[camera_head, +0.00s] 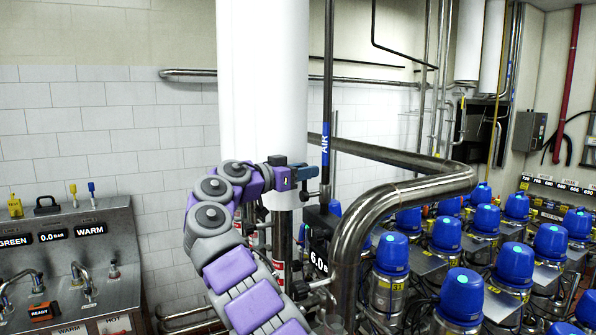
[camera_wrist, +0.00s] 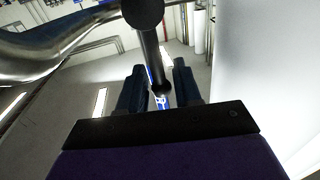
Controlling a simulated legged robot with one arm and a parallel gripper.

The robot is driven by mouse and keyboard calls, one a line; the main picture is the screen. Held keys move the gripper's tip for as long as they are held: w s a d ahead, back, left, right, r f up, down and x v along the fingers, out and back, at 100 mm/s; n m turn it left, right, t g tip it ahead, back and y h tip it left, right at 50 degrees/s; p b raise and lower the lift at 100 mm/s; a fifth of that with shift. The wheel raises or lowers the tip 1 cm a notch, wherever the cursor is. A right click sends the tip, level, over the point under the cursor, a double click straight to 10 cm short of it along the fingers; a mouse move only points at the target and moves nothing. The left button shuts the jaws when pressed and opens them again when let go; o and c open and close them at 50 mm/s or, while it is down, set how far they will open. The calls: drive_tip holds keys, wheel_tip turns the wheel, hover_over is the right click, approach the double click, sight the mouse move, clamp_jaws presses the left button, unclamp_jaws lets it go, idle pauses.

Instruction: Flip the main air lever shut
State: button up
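My gripper (camera_head: 300,173) reaches in from the left at the end of my purple arm, close beside the dark vertical air pipe (camera_head: 326,100) with its blue AIR label. In the wrist view, my gripper (camera_wrist: 160,92) has its two dark blue fingers apart. A dark rod (camera_wrist: 152,55) with a round end runs down between them, with part of the blue label behind it. The rod looks like the air lever, but I cannot be sure. Whether the fingers touch it is unclear.
A large white column (camera_head: 262,80) stands behind my arm. A thick bent steel pipe (camera_head: 375,215) passes right of and below the gripper. Many blue-capped valves (camera_head: 461,292) fill the right. A steel panel (camera_head: 70,255) with taps and displays stands at left.

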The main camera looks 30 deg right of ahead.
drive_tip(key=shift+f+x, duration=0.25)
drive_tip(key=shift+x, duration=0.95)
drive_tip(key=shift+s+a, duration=0.15)
drive_tip(key=shift+c, duration=0.3)
drive_tip(key=shift+a+r, duration=0.1)
drive_tip(key=shift+a, duration=0.7)
drive_tip(key=c, duration=0.3)
drive_tip(key=shift+a, duration=0.1)
drive_tip(key=shift+c, duration=0.7)
clamp_jaws()
